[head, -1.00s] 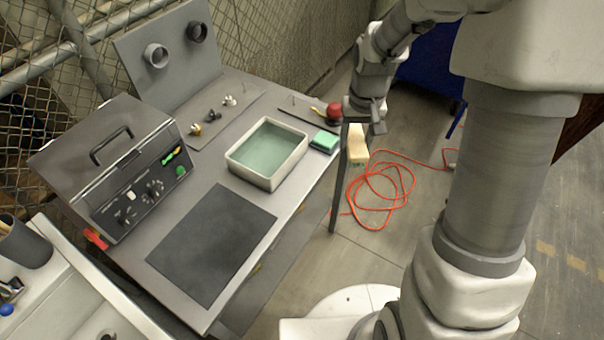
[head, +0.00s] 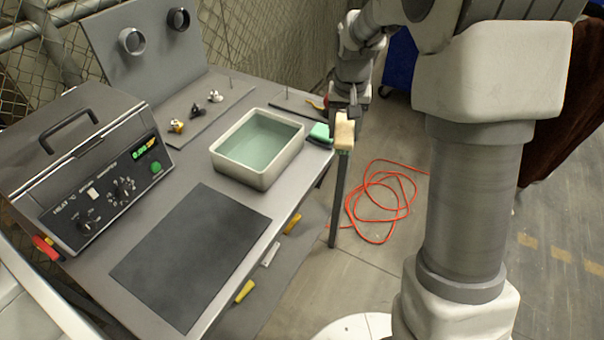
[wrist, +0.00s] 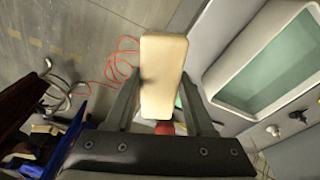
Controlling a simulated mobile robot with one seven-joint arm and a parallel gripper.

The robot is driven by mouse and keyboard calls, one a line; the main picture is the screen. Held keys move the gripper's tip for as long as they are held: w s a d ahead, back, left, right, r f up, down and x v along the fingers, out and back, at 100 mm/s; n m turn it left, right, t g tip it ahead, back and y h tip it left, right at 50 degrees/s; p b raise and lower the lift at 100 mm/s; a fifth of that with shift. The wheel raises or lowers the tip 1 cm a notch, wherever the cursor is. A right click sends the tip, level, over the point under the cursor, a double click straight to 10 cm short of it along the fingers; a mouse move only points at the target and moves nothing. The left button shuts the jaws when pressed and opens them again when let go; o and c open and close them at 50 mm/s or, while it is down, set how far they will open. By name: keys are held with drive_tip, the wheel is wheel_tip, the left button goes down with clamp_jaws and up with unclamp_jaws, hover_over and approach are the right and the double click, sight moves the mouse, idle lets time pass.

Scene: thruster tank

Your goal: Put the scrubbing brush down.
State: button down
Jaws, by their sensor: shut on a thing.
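The scrubbing brush (head: 345,133) is a beige block with a pale green underside showing in the head view. My gripper (head: 350,114) is shut on it and holds it in the air beside the right edge of the grey workbench (head: 195,318). In the wrist view the brush (wrist: 163,60) sits between the two fingers of my gripper (wrist: 159,76), its long beige face toward the camera. The brush appears clear of the bench, with floor behind it.
A water-filled tray (head: 262,185) and a green sponge (head: 320,131) stand near the brush. A dark mat (head: 190,255) lies bare at the front. A control box (head: 95,175) and small metal fittings (head: 198,112) are farther left. An orange cable (head: 375,238) lies on the floor.

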hover_over(302, 174)
drive_tip(key=f, duration=0.6)
drive_tip(key=shift+s+b, duration=0.25)
drive_tip(key=shift+b, duration=0.1)
drive_tip(key=shift+f, duration=1.9)
drive_tip(key=shift+f+b, duration=0.25)
drive_tip(key=shift+b, duration=0.15)
drive_tip(key=c, duration=0.5)
unclamp_jaws()
drive_tip(key=shift+r, duration=0.1)
